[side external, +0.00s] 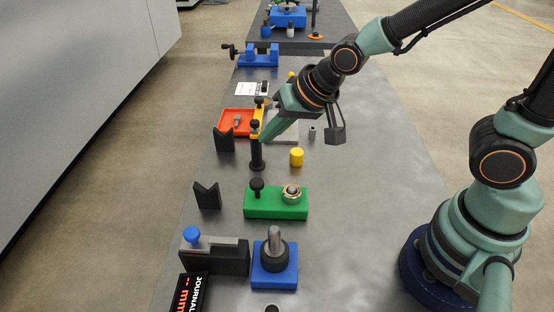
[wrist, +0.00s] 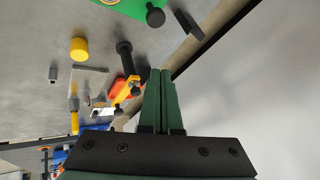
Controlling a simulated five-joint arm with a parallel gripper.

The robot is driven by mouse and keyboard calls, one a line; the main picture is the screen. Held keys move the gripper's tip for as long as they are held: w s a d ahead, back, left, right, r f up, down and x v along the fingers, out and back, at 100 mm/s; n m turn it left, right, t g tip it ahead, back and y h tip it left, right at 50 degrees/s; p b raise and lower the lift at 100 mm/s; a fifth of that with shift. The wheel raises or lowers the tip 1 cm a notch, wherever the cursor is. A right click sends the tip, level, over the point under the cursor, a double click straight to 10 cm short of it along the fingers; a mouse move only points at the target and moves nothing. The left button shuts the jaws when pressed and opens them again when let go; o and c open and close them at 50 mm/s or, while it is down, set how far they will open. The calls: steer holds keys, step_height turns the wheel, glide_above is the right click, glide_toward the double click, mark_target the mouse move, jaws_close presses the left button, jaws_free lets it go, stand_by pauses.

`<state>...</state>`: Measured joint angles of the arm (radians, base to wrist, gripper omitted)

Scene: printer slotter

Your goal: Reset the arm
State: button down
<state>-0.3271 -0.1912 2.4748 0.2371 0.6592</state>
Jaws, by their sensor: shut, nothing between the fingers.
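My gripper (side external: 266,136) is shut and empty, with its two green fingers pressed together. In the side external view it points down and left, its tips beside the top of a black post (side external: 257,155); I cannot tell if they touch. In the wrist view the shut fingertips (wrist: 160,72) stand upright in the middle, with nothing between them. The black post also shows in the wrist view (wrist: 125,57), left of the fingers.
A yellow cylinder (side external: 297,157), a green block (side external: 262,204) with a metal ring, a red tray (side external: 228,128) and black V-shaped blocks (side external: 207,196) stand nearby. A blue block (side external: 288,270) stands nearer the camera. The table's right middle (side external: 370,190) is clear.

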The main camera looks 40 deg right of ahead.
steer(key=s+d+r+n+h, duration=0.1)
steer(key=s+d+r+n, duration=0.1)
steer(key=s+d+r, duration=0.2)
steer(key=s+d+r+n+g+h, duration=0.1)
steer(key=s+d+r, duration=0.3)
steer(key=d, duration=0.4)
steer(key=shift+d+n, duration=0.15)
steer(key=shift+n, duration=0.25)
steer(key=shift+r, duration=0.1)
